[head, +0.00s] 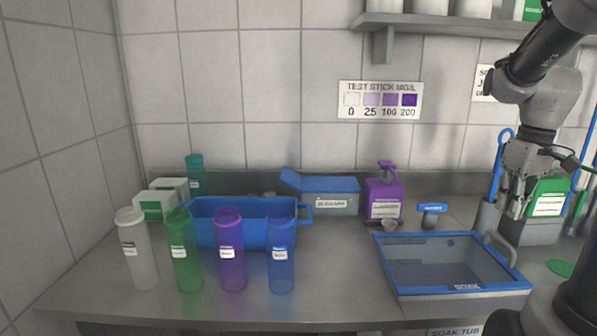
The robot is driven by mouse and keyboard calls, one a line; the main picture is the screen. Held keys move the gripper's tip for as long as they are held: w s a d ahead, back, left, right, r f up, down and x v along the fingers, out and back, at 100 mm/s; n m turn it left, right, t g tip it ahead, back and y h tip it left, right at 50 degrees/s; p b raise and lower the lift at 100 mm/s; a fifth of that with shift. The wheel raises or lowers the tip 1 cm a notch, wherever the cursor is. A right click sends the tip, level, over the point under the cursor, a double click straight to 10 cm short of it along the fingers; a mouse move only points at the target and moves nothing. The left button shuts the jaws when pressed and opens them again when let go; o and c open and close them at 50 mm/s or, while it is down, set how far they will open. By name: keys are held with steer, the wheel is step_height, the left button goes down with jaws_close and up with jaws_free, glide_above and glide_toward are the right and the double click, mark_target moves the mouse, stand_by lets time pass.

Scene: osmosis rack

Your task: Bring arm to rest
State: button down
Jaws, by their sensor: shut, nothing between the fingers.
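My gripper (517,212) hangs from my arm at the right of the head view, pointing down. Its fingers are together with nothing between them. It is in front of a grey holder with a green-and-white box (548,197) at the back right of the counter. It is to the right of and above the blue-rimmed soak tub (408,291). I cannot tell how far it is from the holder behind it.
Clear, green, purple and blue bottles (281,255) stand at the front left, before a blue tray (214,235). A lidded bin (331,203), purple jug (383,196) and blue-handled tool (432,213) stand behind. A shelf (440,25) overhangs the upper right. The front middle counter (335,275) is clear.

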steer(key=s+a+r+m+t, duration=0.1)
steer(key=s+a+t, duration=0.3)
steer(key=s+a, duration=0.7)
steer(key=shift+a+r+m, duration=0.4)
steer(key=shift+r, duration=0.35)
